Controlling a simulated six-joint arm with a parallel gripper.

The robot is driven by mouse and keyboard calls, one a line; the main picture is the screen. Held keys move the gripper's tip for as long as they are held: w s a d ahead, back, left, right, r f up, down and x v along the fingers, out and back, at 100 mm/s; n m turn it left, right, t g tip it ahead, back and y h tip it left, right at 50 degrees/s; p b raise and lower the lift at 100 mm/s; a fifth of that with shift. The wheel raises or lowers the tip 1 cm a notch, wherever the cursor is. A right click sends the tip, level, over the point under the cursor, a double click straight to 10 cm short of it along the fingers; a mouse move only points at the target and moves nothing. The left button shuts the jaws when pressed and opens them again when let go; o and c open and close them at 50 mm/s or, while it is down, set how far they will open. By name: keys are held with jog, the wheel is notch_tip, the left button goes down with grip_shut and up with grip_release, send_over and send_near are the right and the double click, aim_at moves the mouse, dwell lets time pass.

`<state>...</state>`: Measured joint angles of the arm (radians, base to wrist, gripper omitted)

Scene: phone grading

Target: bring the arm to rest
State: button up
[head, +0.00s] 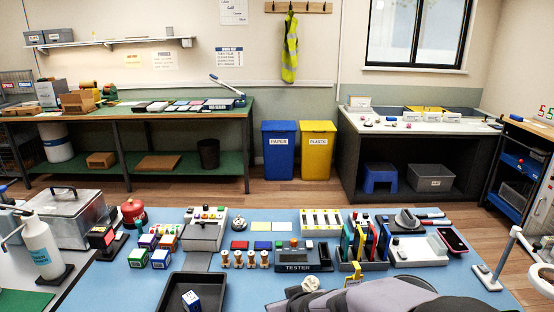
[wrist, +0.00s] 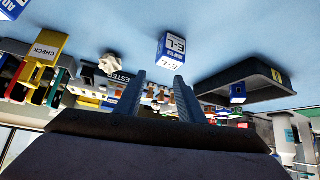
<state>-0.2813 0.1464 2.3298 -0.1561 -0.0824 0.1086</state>
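My arm (head: 385,295) reaches in from the bottom right of the head view, low over the front of the blue mat (head: 245,288). My gripper (wrist: 160,78) shows in the wrist view with its two fingers apart and nothing seen between them. A blue and white adapter box (wrist: 170,47) lies just beyond the fingertips in that view, apart from them. In the head view I cannot make out the fingertips.
A black tray (head: 168,297) holds a small blue and white box (head: 190,301). A white crumpled piece (head: 310,284) and a yellow CHECK stand (wrist: 45,50) are close to the arm. The tester (head: 298,267) and upright slots (head: 364,240) stand behind.

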jog(key=s+d+r+m+g+h+p, duration=0.1)
jog(key=s+d+g+p, duration=0.1)
jog(key=s+d, duration=0.2)
jog(key=s+d+r+m+g+p, duration=0.1)
jog(key=s+d+g+p, duration=0.1)
jog(key=s, duration=0.9)
jog(key=s+d+r+m+g+h+p, duration=0.1)
jog(key=s+d+g+p, duration=0.1)
jog(key=s+d+g, duration=0.2)
jog(key=s+d, duration=0.3)
jog(key=shift+s+m+h, duration=0.25)
jog(key=shift+m+h, duration=0.05)
jog(key=shift+m, duration=0.1)
